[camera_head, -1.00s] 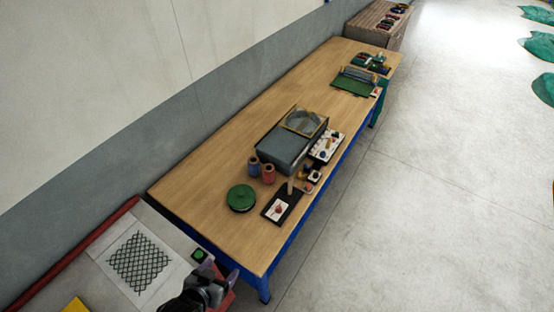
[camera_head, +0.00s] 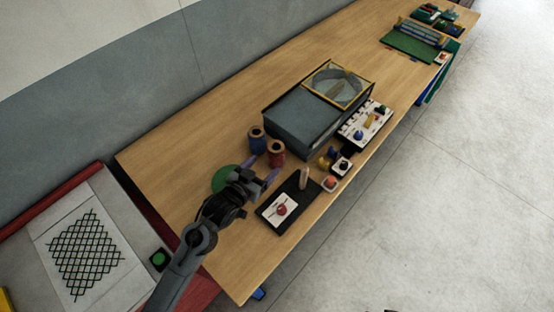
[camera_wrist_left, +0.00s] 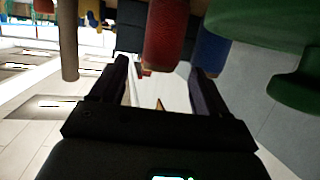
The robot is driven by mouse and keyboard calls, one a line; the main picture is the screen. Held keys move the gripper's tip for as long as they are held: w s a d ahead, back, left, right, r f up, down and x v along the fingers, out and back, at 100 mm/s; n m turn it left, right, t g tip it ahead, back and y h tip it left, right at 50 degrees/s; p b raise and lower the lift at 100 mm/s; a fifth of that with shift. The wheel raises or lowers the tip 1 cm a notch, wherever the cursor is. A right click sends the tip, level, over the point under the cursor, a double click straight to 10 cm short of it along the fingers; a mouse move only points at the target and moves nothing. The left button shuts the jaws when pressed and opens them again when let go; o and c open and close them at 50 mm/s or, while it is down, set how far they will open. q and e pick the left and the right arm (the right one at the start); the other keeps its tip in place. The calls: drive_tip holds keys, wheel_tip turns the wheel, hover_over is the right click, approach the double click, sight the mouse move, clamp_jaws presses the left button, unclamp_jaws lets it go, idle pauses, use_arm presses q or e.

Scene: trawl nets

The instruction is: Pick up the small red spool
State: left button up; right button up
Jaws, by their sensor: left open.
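The small red spool (camera_head: 276,155) stands upright on the wooden table, just right of a blue spool (camera_head: 257,142). My left gripper (camera_head: 264,167) is open and empty, with its purple-grey fingers pointing at the two spools from the near side. In the left wrist view, which is upside down, the red spool (camera_wrist_left: 165,40) hangs ahead between the open fingers (camera_wrist_left: 160,75), apart from them. The blue spool (camera_wrist_left: 210,50) is in line with the finger at the right. My right gripper does not show.
A green round spool (camera_head: 222,180) lies partly behind my left gripper. A black mat (camera_head: 297,207) with a white card and an upright wooden peg (camera_head: 304,178) is to the right. A large grey box (camera_head: 306,120) stands behind the spools. The table's back left is clear.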

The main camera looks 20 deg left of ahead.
sight(278, 148)
use_arm(q)
drive_tip(key=x, duration=0.5)
drive_tip(key=shift+r, duration=0.3)
drive_tip(key=shift+a+b+x, duration=0.1)
drive_tip(key=shift+b+x, duration=0.2)
drive_tip(key=shift+x, duration=1.25)
drive_tip(key=shift+a+b+x, duration=0.15)
drive_tip(key=shift+b+x, duration=0.15)
drive_tip(key=shift+x, duration=1.25)
drive_tip(key=shift+r, duration=0.1)
drive_tip(key=c, duration=0.8)
drive_tip(key=shift+r, duration=0.1)
